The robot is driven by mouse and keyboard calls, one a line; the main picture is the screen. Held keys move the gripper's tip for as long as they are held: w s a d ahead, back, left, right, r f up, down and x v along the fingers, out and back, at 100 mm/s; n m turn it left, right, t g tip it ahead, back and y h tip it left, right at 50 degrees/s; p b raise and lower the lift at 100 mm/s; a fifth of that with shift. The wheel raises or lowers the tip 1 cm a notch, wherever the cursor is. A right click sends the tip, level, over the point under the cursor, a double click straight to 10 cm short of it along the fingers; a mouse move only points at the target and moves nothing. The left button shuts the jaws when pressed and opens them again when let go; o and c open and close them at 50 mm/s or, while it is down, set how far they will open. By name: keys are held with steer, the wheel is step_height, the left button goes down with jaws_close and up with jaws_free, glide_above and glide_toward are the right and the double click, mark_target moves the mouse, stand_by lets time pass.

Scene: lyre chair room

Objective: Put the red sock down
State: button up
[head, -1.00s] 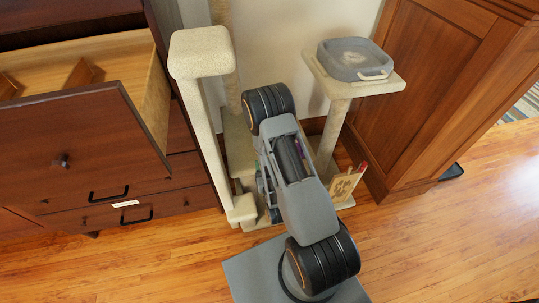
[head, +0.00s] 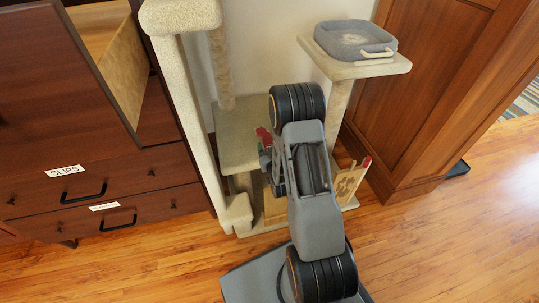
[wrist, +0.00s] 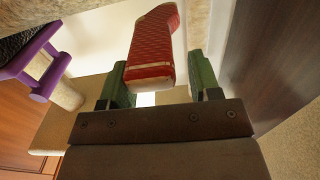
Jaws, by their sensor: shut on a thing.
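The red sock (wrist: 155,45) is between the green fingers of my gripper (wrist: 160,88) in the wrist view. It sticks out beyond the fingertips and looks stiff, with a pale lower edge. In the head view a bit of the red sock (head: 263,137) shows left of my arm, in front of the cat tree's middle shelf (head: 235,118). My gripper (head: 267,158) is partly hidden there by my arm. I cannot tell whether the sock touches the shelf.
A grey bin with a pale handle (head: 356,40) stands on the cat tree's right platform (head: 390,67). A paw-print panel (head: 347,184) is low at right, with another red item (head: 366,162) beside it. A dresser (head: 90,185) stands left. Open floor (head: 450,240) lies right.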

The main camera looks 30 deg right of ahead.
steer(key=shift+w+d+f, duration=0.3)
steer(key=shift+f, duration=0.25)
steer(key=shift+w+f+b, duration=0.1)
steer(key=shift+f+b, duration=0.95)
steer(key=shift+f, duration=0.55)
steer(key=shift+f, duration=0.15)
steer(key=o, duration=0.9)
